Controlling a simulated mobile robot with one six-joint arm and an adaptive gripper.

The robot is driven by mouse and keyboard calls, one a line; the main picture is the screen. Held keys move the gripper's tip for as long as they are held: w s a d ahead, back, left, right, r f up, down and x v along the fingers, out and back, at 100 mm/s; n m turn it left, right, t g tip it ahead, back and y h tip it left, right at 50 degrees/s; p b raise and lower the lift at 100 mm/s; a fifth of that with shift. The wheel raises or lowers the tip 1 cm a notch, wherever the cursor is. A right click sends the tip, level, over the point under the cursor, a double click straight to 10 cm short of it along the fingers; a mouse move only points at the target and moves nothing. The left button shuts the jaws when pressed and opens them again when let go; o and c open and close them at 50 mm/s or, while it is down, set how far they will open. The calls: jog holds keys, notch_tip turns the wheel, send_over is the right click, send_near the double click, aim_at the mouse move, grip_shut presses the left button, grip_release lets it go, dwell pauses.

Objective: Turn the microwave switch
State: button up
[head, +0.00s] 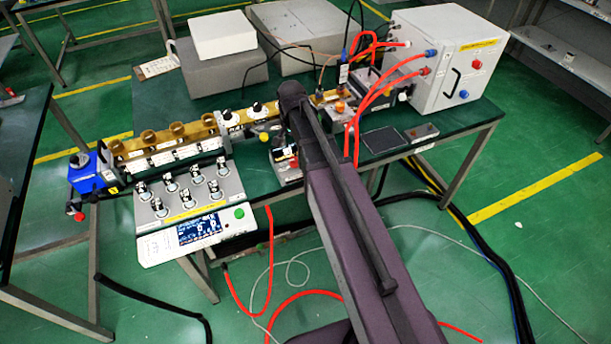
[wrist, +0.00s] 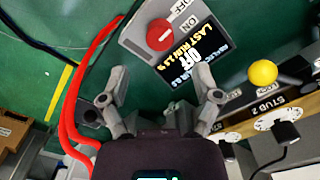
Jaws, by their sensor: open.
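The red round switch knob (wrist: 160,34) sits on a grey panel (wrist: 134,40) in the wrist view, beside OFF and ON labels. I cannot tell exactly where the knob points. A dark display (wrist: 192,60) next to it reads OFF and shows last-run text. My gripper (wrist: 161,78) is open and empty. Its two fingertips are spread wide below the knob in the picture, apart from it. In the head view my arm hides the gripper, and the switch panel is not clear there.
Red hoses (wrist: 72,110) run along the left. In the head view, a knob box with a screen (head: 200,228) and a white generator cabinet (head: 445,62) stand on the green table.

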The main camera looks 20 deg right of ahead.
aim_at(294, 159)
jog(key=shift+r+p, duration=2.9)
jog(key=shift+r, duration=0.3)
jog(key=s+f+n+b, duration=0.3)
jog(key=s+f+b, duration=0.1)
jog(key=s, duration=0.3)
jog(key=s+f+n+b, duration=0.3)
jog(key=s+n+b, duration=0.1)
jog(key=s, duration=0.3)
jog(key=shift+f+n, duration=0.3)
jog(key=shift+f, duration=0.1)
jog(key=shift+a, duration=0.1)
